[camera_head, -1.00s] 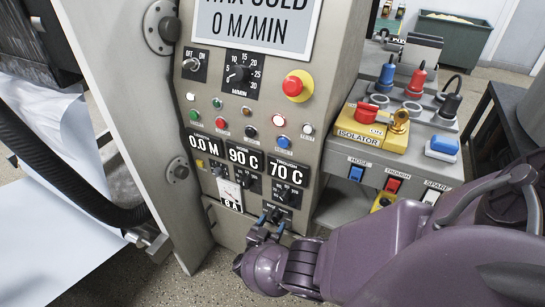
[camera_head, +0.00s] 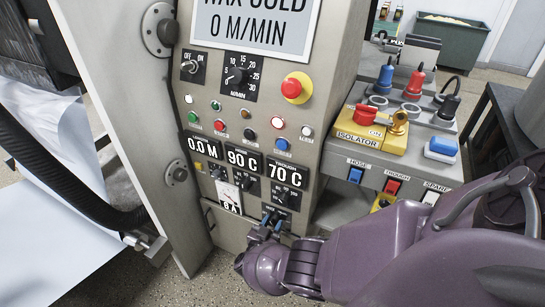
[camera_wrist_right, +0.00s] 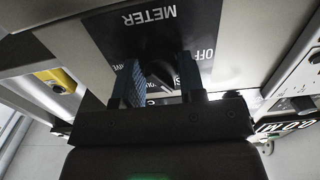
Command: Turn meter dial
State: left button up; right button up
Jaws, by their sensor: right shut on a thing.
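The meter dial (camera_wrist_right: 158,76) is a dark knob on a black plate (camera_wrist_right: 150,22) lettered "METER" and "OFF", seen upside down in the right wrist view. My right gripper (camera_wrist_right: 160,82) has its blue fingertips on both sides of the knob and is shut on it. In the head view my right gripper (camera_head: 271,219) is at the bottom of the grey control panel (camera_head: 225,222), and its fingers mostly hide the dial. My left gripper is not in view.
Above the dial are the 0.0 M, 90 C and 70 C displays (camera_head: 243,159) with small knobs. A red emergency button (camera_head: 292,88) sits higher up. The yellow isolator box (camera_head: 372,133) stands to the right. A black hose (camera_head: 60,170) hangs at left.

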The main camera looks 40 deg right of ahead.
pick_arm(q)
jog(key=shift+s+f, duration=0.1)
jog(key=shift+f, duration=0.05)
pick_arm(e)
jog(key=shift+m, duration=0.4)
jog(key=shift+s+f+m+b, duration=0.1)
jog(key=shift+m+b, duration=0.2)
jog(key=shift+m, duration=0.4)
jog(key=m+b, duration=0.1)
jog(key=m, duration=0.3)
jog(key=shift+f+m+b, duration=0.1)
jog(key=shift+m+b, duration=0.2)
jog(key=m+b, duration=0.1)
jog(key=m, duration=0.2)
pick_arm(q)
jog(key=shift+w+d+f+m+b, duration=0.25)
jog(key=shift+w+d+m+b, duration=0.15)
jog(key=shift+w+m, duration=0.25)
pick_arm(e)
jog(key=shift+m, duration=0.8)
jog(key=shift+r, duration=0.2)
jog(key=o, duration=0.9)
